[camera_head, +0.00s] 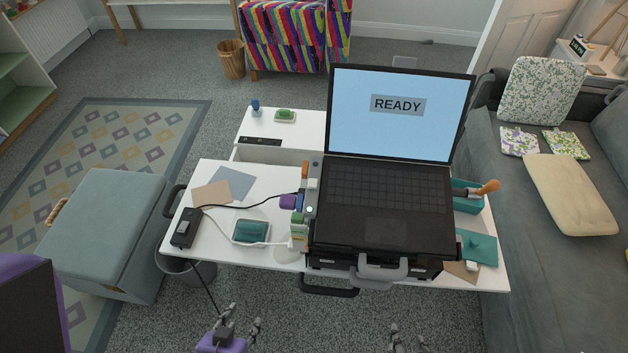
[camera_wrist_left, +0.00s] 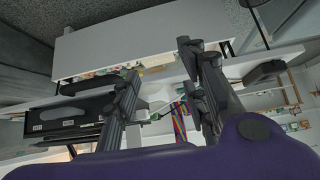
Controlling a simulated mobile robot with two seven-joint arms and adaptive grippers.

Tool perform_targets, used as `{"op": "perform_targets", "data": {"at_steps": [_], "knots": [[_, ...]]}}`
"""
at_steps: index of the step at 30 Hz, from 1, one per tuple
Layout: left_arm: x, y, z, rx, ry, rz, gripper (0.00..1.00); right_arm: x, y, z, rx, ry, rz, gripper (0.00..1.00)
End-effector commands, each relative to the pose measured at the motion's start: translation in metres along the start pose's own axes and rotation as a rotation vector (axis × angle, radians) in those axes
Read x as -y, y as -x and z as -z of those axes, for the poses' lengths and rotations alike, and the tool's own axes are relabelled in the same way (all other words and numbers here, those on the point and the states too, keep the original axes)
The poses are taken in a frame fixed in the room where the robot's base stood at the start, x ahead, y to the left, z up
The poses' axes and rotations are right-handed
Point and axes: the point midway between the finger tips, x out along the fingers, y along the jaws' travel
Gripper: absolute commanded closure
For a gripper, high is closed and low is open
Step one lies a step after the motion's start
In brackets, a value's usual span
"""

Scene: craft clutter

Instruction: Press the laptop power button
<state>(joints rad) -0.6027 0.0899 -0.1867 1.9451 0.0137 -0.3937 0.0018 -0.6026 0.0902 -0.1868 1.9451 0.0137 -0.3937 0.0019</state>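The laptop is open, with its black keyboard deck (camera_head: 385,205) facing up and its lit screen (camera_head: 400,118) tilted back, reading "READY" on pale blue. It rests on a dark case with a grey handle on the white table. I cannot make out the power button clearly. My left gripper (camera_head: 245,318) is at the bottom edge, in front of the table and well short of the laptop. In the left wrist view its two fingers (camera_wrist_left: 160,80) are spread with nothing held between them. My right gripper (camera_head: 407,338) is low in front of the table, its fingertips apart and empty.
A tray with a teal item (camera_head: 251,231) and a column of coloured blocks (camera_head: 299,232) stand left of the laptop. A teal holder (camera_head: 467,198) is right of it. A blue-grey ottoman (camera_head: 105,225) stands left.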

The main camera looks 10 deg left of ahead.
Motion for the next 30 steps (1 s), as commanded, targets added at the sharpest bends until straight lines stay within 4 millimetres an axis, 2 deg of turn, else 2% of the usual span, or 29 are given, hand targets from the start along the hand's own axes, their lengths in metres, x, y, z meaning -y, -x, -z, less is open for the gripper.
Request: {"op": "perform_targets", "data": {"at_steps": [10,19,30], "knots": [[0.0000,-0.0001,0.0002,0.000,0.000,0.000,0.60,0.0001,-0.0001,0.0001,0.000,0.000,0.000,0.60],[0.0000,-0.0001,0.0003,0.000,0.000,0.000,0.99,0.0001,-0.0001,0.0001,0.000,0.000,0.000,0.60],[-0.0001,-0.0001,0.0003,0.000,0.000,0.000,1.00,0.0001,-0.0001,0.0001,0.000,0.000,0.000,0.60]]}}
